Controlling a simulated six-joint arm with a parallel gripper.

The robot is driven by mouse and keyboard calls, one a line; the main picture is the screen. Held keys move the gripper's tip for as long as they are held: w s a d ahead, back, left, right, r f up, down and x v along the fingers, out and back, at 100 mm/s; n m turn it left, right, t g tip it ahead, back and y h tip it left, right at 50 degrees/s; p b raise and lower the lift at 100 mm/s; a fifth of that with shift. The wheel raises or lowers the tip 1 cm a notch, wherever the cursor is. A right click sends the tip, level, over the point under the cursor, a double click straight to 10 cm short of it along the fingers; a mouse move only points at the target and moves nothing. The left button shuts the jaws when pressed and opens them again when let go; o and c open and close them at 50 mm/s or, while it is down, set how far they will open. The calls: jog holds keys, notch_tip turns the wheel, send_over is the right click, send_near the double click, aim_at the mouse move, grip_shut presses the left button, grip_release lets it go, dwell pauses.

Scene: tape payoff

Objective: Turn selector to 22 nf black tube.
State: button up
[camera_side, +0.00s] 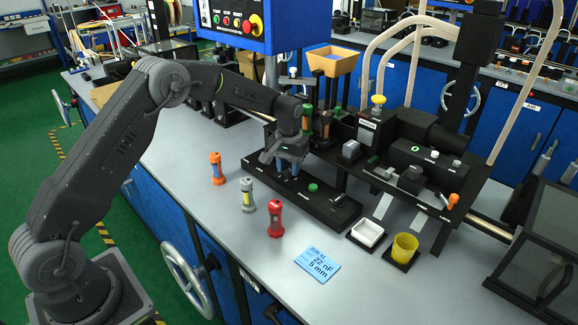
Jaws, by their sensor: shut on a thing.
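My gripper (280,168) points down over the left part of a low black panel bar (335,208) on the bench. Its fingers are closed at the bar's top, on what appears to be the selector; the fingers hide it, so its setting cannot be read. A green button (313,187) shows on the bar to the right of the gripper. A blue card (318,264) reading "22 nF" and "5 mm" lies at the front. Orange (216,169), grey (247,195) and red (275,219) tubes stand upright in front of the bar. I cannot make out a black tube with certainty.
A black machine (425,155) with levers stands behind and right of the bar. A white tray (367,233) and a yellow cup (404,248) sit at its front. A blue control box (240,22) hangs above. The bench front is mostly clear.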

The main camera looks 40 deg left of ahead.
aim_at(289, 168)
dwell(0.3)
jog(key=o, duration=0.9)
notch_tip(289, 168, up, 14)
jog(key=shift+f, duration=0.1)
dwell(0.4)
